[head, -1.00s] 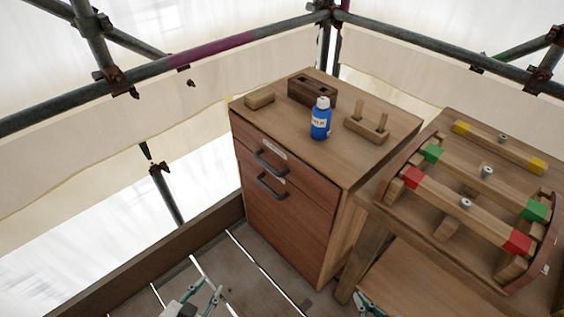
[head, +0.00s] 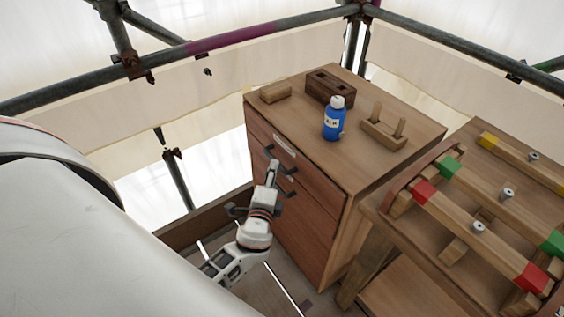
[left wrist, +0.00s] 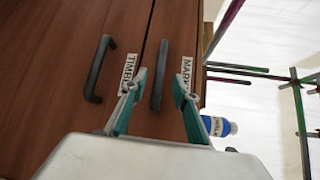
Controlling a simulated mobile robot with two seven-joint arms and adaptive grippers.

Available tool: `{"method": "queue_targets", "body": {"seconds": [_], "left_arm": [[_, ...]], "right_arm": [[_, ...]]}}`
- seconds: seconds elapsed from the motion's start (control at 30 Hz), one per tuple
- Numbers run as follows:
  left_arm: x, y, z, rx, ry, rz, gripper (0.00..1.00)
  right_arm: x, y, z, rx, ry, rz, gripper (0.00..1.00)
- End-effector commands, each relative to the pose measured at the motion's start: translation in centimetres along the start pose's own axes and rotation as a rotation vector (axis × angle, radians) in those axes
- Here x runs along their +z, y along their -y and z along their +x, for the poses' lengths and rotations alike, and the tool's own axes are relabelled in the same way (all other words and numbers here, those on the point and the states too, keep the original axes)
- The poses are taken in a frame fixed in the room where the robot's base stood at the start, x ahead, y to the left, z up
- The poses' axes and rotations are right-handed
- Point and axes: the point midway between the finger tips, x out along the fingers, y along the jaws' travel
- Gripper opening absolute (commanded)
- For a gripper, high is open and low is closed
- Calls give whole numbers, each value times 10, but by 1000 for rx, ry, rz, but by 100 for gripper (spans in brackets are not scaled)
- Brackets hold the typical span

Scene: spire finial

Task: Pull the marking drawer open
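The wooden cabinet (head: 340,215) has two drawer fronts. The upper one is the marking drawer (head: 257,128), shown shut, with a pale label (head: 285,145) and a dark bar handle. In the left wrist view its label (left wrist: 186,70) reads "MARK", and its handle (left wrist: 157,78) lies between my fingers. My left gripper (left wrist: 160,84) is open, one finger on each side of that handle; I cannot tell whether they touch it. In the head view my left gripper (head: 272,168) is at the drawer front and partly hides the handles. My right gripper is not in view.
A lower drawer labelled "TIMEK" has its handle (left wrist: 97,70) to the left. A blue bottle (head: 334,122) and wooden blocks (head: 330,88) stand on the cabinet top. A bench (head: 480,215) with coloured bars stands at right. Scaffold rails enclose the far side.

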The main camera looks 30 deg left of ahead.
Motion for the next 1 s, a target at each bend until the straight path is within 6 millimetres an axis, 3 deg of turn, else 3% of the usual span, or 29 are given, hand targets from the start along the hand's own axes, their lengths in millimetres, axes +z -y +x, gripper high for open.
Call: {"method": "queue_targets", "body": {"seconds": [0.3,0.7,0.83,1.0], "left_arm": [[-1,1,45,-1,-2,-2,29],[-1,0,53,1,-2,-3,29],[-1,0,53,1,-2,-3,0],[-1,0,53,1,-2,-3,0]], "right_arm": [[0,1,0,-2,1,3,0],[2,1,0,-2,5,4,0],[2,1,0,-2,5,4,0],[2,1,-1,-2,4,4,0]]}}
